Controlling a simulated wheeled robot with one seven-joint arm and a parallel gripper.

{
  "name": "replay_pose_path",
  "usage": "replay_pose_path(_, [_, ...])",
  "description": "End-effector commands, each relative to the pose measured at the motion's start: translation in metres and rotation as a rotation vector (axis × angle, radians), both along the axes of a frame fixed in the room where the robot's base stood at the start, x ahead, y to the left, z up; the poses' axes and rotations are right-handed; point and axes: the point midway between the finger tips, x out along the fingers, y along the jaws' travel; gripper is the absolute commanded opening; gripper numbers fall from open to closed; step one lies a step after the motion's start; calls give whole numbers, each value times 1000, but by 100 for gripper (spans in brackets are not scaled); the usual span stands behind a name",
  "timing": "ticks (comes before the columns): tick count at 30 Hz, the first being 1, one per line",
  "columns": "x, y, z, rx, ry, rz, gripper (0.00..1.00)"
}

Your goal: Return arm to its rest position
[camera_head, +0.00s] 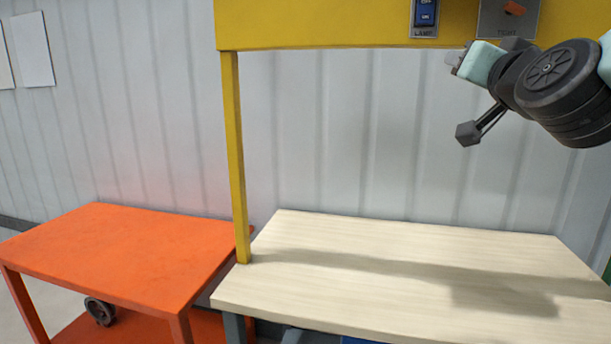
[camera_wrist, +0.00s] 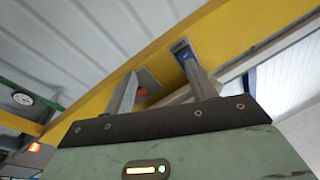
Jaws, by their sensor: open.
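My gripper (camera_head: 456,60) is raised at the upper right of the head view, in front of the wall and just below the yellow beam. In the wrist view my gripper (camera_wrist: 158,64) shows two grey fingers standing apart with nothing between them. Beyond the fingers is the yellow beam (camera_wrist: 104,88). The blue lamp switch (camera_wrist: 186,54) shows near the right fingertip, and a grey plate with an orange switch (camera_wrist: 142,93) shows beside the left finger. I cannot tell whether the fingers touch the beam.
A bare pale wooden table (camera_head: 400,262) stands below the yellow overhead beam (camera_head: 320,25). A yellow post (camera_head: 233,150) rises at its left end. An orange cart (camera_head: 125,252) stands further left with an empty top. The air above the table is clear.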

Motion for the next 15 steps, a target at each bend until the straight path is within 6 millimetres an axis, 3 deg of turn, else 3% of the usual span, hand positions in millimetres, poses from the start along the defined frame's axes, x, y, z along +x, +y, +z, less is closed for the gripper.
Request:
replay_pose_path(1, [2,28,-28,-27,87,90,56])
replay_pose_path(3, [-2,64,-65,-64,210,210,56])
replay_pose_path(8, [-35,133,-154,-167,512,459,56])
replay_pose_path(12, [-89,170,-232,-284,804,644,56])
replay_pose_path(15, [-140,180,-283,-388,1026,753,56])
